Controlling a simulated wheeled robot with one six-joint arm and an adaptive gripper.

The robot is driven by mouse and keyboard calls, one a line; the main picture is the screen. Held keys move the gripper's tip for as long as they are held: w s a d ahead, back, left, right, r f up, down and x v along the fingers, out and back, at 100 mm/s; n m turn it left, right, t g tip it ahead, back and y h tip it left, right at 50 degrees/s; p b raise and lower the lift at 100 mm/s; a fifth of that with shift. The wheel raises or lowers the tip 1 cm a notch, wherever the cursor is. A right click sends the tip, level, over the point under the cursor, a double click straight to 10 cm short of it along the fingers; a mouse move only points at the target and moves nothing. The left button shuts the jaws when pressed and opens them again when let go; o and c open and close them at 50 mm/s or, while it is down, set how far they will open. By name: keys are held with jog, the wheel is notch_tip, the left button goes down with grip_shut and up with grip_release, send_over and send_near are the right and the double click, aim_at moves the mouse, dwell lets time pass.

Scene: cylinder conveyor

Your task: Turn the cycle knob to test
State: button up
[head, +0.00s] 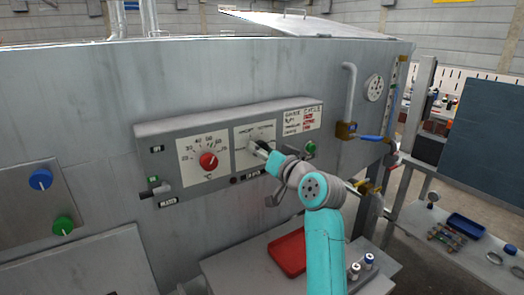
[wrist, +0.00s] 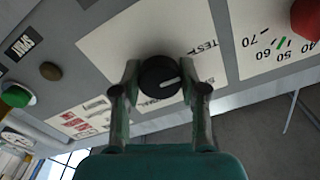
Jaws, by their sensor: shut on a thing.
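The cycle knob (wrist: 159,72) is black and round with a white pointer line, on a cream label plate (wrist: 120,35). In the wrist view the line points to the right, between the word TEST (wrist: 203,47) and a partly hidden label starting with S. My gripper (wrist: 160,80) has one finger on each side of the knob and is shut on it. In the head view my gripper (head: 262,150) reaches the middle plate of the control panel (head: 218,126) and covers most of the knob.
A red temperature knob (head: 208,160) is on the dial to the left. A green button (head: 310,147) is to the right of my gripper. Blue (head: 40,179) and green (head: 63,225) knobs sit at far left. A red tray (head: 287,252) lies below.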

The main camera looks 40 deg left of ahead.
jog(key=shift+f, duration=0.1)
jog(key=o, duration=1.2)
jog(key=shift+c, duration=0.2)
jog(key=v, duration=1.2)
